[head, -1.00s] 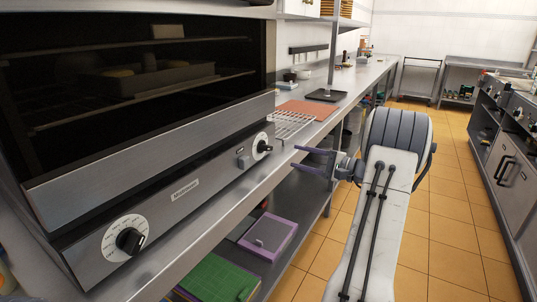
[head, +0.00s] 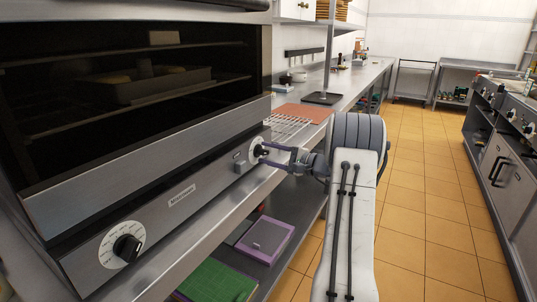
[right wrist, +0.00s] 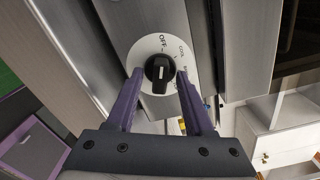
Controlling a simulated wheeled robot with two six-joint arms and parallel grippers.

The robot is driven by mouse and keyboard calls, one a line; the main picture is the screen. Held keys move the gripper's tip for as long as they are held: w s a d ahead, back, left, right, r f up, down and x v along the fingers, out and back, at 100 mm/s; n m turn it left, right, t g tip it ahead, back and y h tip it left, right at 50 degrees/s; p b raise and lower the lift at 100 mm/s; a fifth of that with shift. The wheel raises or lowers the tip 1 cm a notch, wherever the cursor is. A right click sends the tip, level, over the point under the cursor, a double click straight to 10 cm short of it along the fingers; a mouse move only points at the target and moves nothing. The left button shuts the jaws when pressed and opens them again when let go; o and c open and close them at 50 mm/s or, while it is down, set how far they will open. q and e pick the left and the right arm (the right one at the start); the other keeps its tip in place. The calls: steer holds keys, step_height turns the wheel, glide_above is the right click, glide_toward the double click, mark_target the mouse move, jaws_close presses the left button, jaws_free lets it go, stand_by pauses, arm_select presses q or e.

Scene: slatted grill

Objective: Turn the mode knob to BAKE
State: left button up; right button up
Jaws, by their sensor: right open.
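The mode knob (head: 257,150) is black on a round white dial at the right end of the oven's front panel. In the right wrist view the knob (right wrist: 159,69) has a white mark toward the bottom of the picture. Its dial (right wrist: 150,47) shows OFF at the top and further words to the right, partly hidden by a finger. My right gripper (head: 264,154) is open, its purple fingertips on either side of the knob; I cannot tell whether they touch it. The word BAKE cannot be read. My left gripper is not in view.
A second black knob (head: 127,248) sits on a dial at the panel's left end. The oven door (head: 150,165) above is closed. A wire rack (head: 288,128) lies on the counter beyond. A purple box (head: 265,238) and a green item (head: 217,281) lie on the shelf below.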

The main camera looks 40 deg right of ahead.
jaws_close()
steer(key=shift+m, duration=0.4)
steer(key=m+p, duration=0.2)
steer(key=m, duration=0.2)
steer(key=shift+r+p, duration=0.15)
steer(key=shift+p, duration=0.15)
steer(key=m+p, duration=0.2)
steer(key=m, duration=0.1)
steer(key=shift+m, duration=0.3)
steer(key=m+p, duration=0.4)
steer(key=m, duration=0.1)
steer(key=shift+m+p, duration=1.45)
steer(key=shift+m, duration=0.65)
steer(key=shift+f, duration=0.2)
